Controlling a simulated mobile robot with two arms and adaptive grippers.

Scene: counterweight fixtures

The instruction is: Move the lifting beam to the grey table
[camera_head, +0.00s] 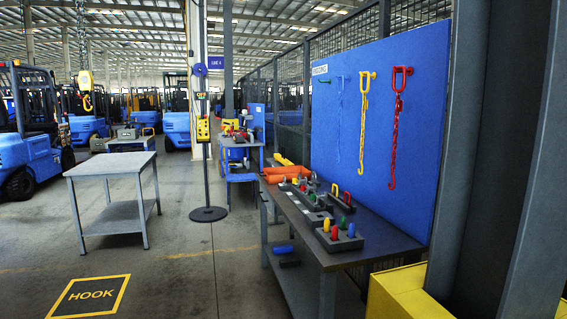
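A grey table (108,168) with a lower shelf stands at the left, and its top is bare. I cannot clearly pick out the lifting beam. A dark, elongated piece with a yellow and a red loop on top (341,200) lies on the dark workbench (378,242) at the right, but I cannot tell whether it is the beam. Neither of my grippers is in view.
Chains hang on a blue board (425,130). A control-box stand (207,170) stands between table and workbench. Floor around the HOOK marking (90,296) is clear.

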